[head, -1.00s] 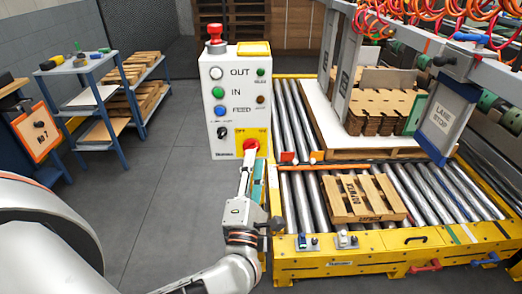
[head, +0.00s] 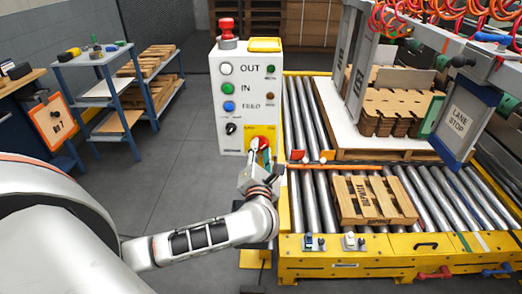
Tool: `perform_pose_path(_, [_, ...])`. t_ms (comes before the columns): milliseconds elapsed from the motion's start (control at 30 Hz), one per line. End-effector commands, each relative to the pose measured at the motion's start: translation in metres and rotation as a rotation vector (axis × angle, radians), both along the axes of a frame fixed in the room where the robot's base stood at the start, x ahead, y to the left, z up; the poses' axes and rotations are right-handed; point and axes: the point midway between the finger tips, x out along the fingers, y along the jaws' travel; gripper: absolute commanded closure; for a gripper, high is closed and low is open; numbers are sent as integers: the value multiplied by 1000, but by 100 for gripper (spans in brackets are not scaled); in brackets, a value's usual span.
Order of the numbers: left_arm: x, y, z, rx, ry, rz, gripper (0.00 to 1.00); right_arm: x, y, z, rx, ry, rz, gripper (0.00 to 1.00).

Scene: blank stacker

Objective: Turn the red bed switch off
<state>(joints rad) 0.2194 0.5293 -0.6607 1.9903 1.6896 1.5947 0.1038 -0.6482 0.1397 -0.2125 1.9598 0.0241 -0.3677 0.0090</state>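The red bed switch (head: 261,142) is a red knob on a yellow plate (head: 250,133), low on the right of the white control box (head: 228,148). The small lettering on the plate is too blurred to read, and I cannot tell which way the knob is turned. My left gripper (head: 257,154) is at the knob from below, with its fingertips against or just in front of it. The fingers cover the knob's lower part. Whether they grip it is too small to tell. My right gripper is out of view.
The box also carries a black knob (head: 231,128), a blue button (head: 229,106), other buttons and a red mushroom button (head: 227,30) on top. A roller conveyor (head: 315,205) with a wooden pallet (head: 372,199) lies right. Open floor (head: 180,185) is left.

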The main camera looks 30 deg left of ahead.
Motion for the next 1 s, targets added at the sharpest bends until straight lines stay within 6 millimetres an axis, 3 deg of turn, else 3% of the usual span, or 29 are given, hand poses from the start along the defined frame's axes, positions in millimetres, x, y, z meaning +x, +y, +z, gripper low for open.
perform_pose_path(333, [4,3,0,1,-1,0,72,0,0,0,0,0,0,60])
perform_pose_path(433, [4,3,0,1,-1,0,98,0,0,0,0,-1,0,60])
perform_pose_path(467, [4,3,0,1,-1,0,100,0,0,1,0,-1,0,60])
perform_pose_path(1000, [3,2,-2,-87,-51,-1,100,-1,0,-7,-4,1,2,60])
